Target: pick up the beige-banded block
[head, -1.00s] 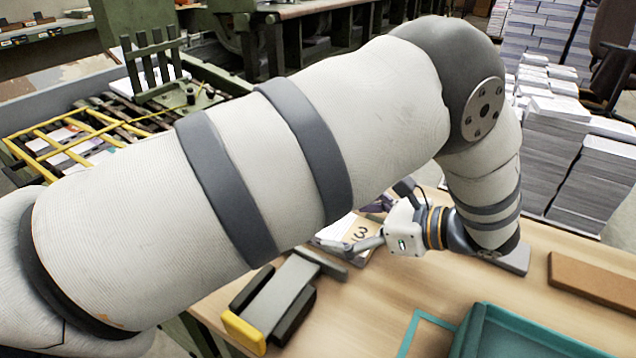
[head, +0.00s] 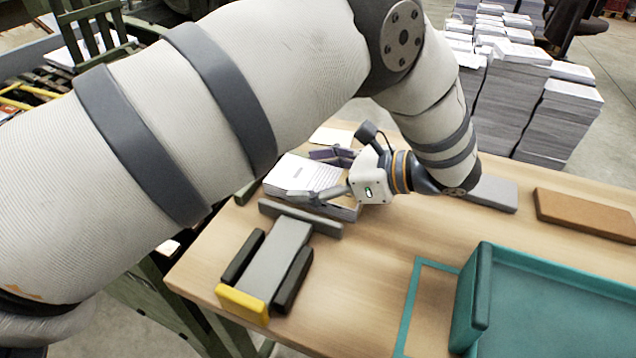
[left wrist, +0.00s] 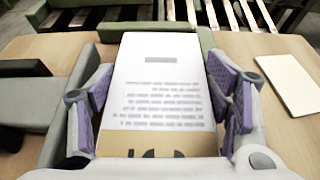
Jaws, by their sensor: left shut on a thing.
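The beige-banded block (left wrist: 163,85) is a stack of white printed pages with a beige band (left wrist: 155,144) across its near end, partly cut off by my gripper body. In the left wrist view it lies between the purple pads of my left gripper (left wrist: 168,98), which is shut on it. In the head view the block's white top (head: 300,173) shows between the fingers of the left gripper (head: 320,176); its band is hidden there. I cannot tell whether the block is clear of the table. My right gripper is not in view.
A grey fixture with dark side bars and a yellow end block (head: 242,304) stands left on the wooden table (head: 350,290). A teal tray (head: 545,270) is at right, with a brown block (head: 590,215) behind. A pale pad (left wrist: 288,84) lies right of the gripper.

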